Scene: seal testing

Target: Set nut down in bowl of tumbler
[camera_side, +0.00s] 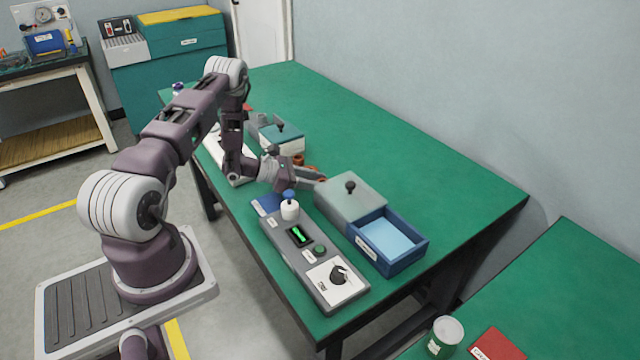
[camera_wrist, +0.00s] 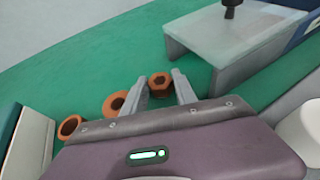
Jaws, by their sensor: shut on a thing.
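My gripper (camera_wrist: 161,88) is shut on an orange-brown nut (camera_wrist: 159,80), which has a hexagonal hole and sits between the two grey fingers in the wrist view. In the side view, my gripper (camera_side: 318,180) is low over the green table, just left of a grey box with a black knob. The held nut is small and hard to make out there. I cannot pick out the tumbler or its bowl with certainty in either view.
The grey sliding cover (camera_side: 350,197) and blue open bin (camera_side: 388,240) are to the right. A grey control panel (camera_side: 296,262) with a white bottle (camera_side: 290,210) lies in front. The green table (camera_side: 400,150) is clear at the far right.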

